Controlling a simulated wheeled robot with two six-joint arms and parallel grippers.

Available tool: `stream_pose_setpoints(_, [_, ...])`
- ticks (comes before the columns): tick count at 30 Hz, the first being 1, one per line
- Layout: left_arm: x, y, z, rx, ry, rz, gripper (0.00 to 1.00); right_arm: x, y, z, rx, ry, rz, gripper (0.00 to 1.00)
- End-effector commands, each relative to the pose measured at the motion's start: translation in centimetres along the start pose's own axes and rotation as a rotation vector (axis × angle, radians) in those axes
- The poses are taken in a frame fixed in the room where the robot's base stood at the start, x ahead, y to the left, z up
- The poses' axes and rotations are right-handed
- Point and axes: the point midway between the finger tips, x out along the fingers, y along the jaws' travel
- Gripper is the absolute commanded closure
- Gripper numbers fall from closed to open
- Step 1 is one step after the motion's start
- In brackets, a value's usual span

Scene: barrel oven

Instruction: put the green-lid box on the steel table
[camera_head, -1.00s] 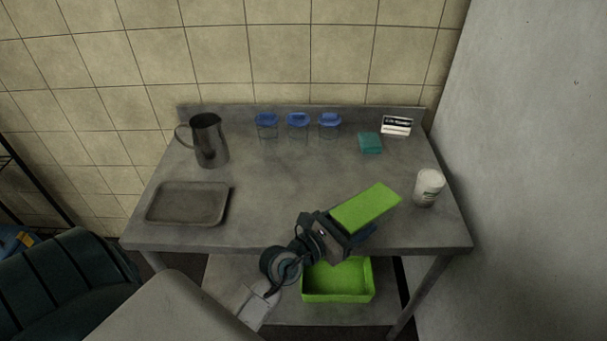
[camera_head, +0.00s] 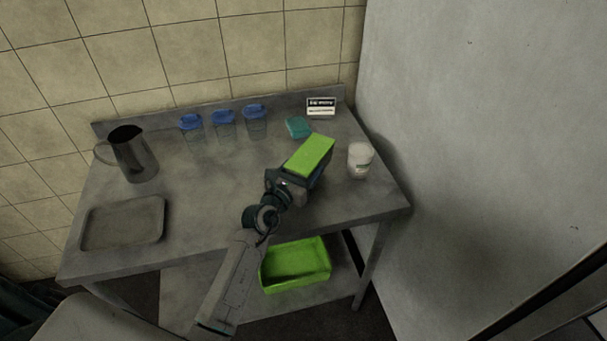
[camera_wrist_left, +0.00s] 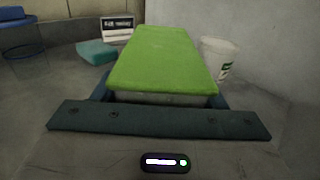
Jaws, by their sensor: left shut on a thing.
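The green-lid box (camera_head: 311,156) is held by my left gripper (camera_head: 300,178) over the right part of the steel table (camera_head: 205,205). In the left wrist view the box (camera_wrist_left: 165,60) fills the middle, green lid up, between the blue fingers, which are shut on it. The box looks close to the tabletop; I cannot tell whether it touches. My right gripper is in neither view.
A white tub (camera_head: 360,161) stands just right of the box. Behind are a teal block (camera_head: 298,127), a small sign (camera_head: 321,107) and three blue-lidded jars (camera_head: 223,124). A metal jug (camera_head: 133,154) and tray (camera_head: 123,223) are left. A green bin (camera_head: 296,266) sits on the lower shelf.

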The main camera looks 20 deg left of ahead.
Motion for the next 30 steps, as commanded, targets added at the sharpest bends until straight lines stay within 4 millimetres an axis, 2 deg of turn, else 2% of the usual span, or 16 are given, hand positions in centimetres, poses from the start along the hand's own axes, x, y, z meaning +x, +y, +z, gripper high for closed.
stream_pose_setpoints(3, [1.2,0.4,0.0,0.001,-0.002,0.0,0.63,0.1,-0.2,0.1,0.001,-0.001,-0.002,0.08])
stream_pose_setpoints(6, [1.0,0.4,-2.3,-0.001,0.001,0.001,0.63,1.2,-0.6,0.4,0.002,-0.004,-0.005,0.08])
stream_pose_setpoints(9, [1.0,0.3,-3.4,-0.001,-0.001,0.0,0.63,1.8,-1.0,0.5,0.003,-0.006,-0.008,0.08])
stream_pose_setpoints(22, [1.0,0.3,-4.0,0.0,-0.001,0.001,0.63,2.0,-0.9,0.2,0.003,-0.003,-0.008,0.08])
stream_pose_setpoints(23, [1.0,0.3,-3.9,0.0,0.0,0.0,0.29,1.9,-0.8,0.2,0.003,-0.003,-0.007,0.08])
stream_pose_setpoints(24, [1.0,0.3,-3.8,0.0,0.0,0.0,0.21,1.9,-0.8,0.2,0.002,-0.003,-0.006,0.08])
stream_pose_setpoints(26, [1.0,0.3,-3.8,0.0,0.0,0.0,0.13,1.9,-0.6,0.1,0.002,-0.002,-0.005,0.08])
stream_pose_setpoints(30, [1.0,0.3,-3.8,0.0,0.0,0.0,0.13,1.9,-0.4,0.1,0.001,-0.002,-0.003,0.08])
